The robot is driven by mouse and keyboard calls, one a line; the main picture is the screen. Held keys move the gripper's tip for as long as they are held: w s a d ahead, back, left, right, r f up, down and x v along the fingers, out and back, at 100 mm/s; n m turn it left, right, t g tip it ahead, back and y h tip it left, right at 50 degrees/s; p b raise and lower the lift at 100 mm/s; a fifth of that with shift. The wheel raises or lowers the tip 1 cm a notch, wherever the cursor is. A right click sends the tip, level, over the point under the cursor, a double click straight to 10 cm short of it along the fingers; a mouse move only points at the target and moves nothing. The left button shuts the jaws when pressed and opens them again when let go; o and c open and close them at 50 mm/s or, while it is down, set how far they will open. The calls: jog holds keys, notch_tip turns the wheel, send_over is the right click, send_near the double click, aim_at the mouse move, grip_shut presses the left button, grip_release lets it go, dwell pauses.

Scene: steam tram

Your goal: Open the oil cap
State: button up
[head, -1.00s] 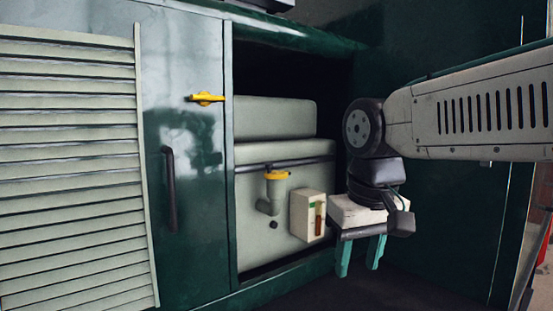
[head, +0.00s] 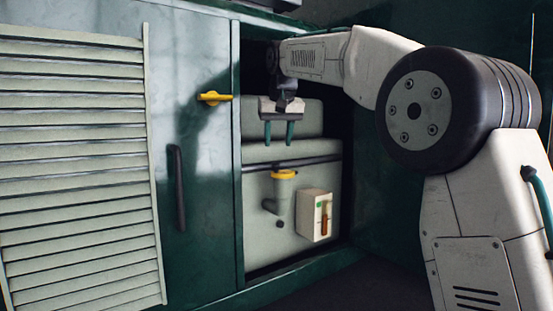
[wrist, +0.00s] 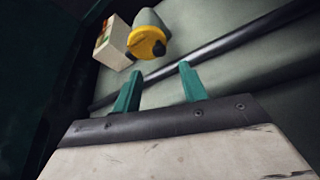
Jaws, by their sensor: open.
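The oil cap (head: 284,175) is yellow and sits on top of a grey filler pipe (head: 279,200) on the front of the grey engine block. In the wrist view the yellow cap (wrist: 147,42) shows beyond my fingertips, with a small dark spot at its edge. It looks closed on the pipe. My gripper (head: 280,143) points down above the cap, with its two green fingers apart and nothing between them. In the wrist view my gripper (wrist: 160,80) is apart from the cap.
A dark horizontal pipe (head: 310,162) runs just behind the cap. The compartment is framed by a green door (head: 190,130) with a yellow latch (head: 214,97) on the left.

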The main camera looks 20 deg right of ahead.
jog(key=x, duration=0.6)
jog(key=shift+w+f, duration=0.1)
jog(key=shift+f, duration=0.3)
grip_shut()
